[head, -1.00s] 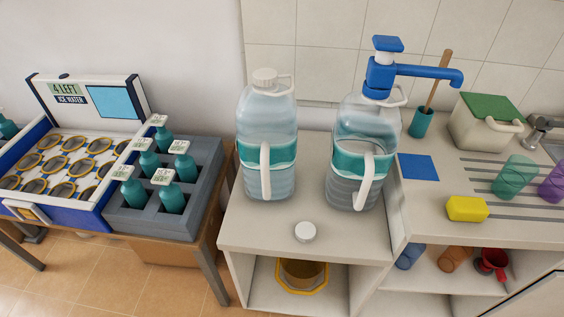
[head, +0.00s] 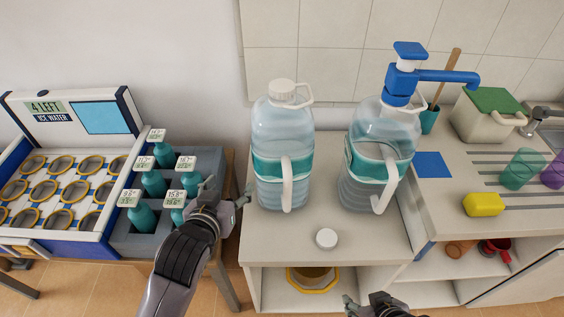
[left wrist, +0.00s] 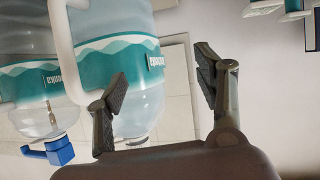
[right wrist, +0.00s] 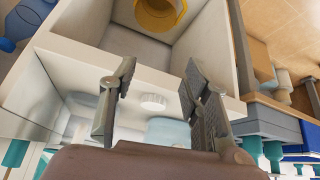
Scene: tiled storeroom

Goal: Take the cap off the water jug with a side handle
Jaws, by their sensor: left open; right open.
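My left gripper (head: 230,198) is open and empty, left of the capped jug; that jug (left wrist: 125,60) fills much of the left wrist view. My right gripper (head: 365,304) is open and empty at the counter's front.
A grey crate (head: 125,240) of teal bottles stands left, beside an ice-water unit (head: 105,215) with ringed holes. The right counter holds a yellow sponge (head: 484,204), cups and a green-lidded box (head: 490,115). A yellow-rimmed container (head: 313,280) sits on the shelf below.

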